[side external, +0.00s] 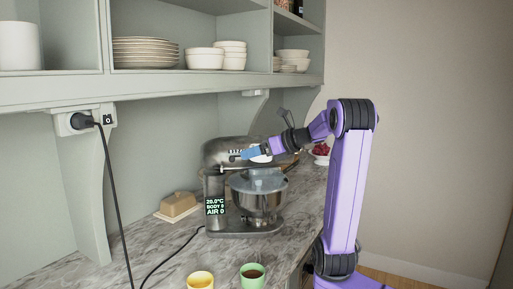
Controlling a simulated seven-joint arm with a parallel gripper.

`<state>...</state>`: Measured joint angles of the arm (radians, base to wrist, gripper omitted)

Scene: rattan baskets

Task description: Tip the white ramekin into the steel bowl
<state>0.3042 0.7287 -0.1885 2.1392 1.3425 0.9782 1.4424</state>
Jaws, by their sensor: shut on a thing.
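The steel bowl (262,206) sits on the stand mixer (213,187) on the marble counter. Its rim faces up, and something pale or glassy shows at its top. My gripper (248,154) is above the bowl, in front of the mixer head, with its blue fingers pointing left. It is shut on the white ramekin (262,158), which is small here and mostly hidden by the fingers. I cannot tell the ramekin's tilt or what is in it.
A butter dish (177,206) stands left of the mixer. A yellow cup (200,280) and a green cup (252,276) stand at the front. A bowl of red fruit (321,154) is behind my arm. A black cord (112,190) hangs at left. Shelves overhang the counter.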

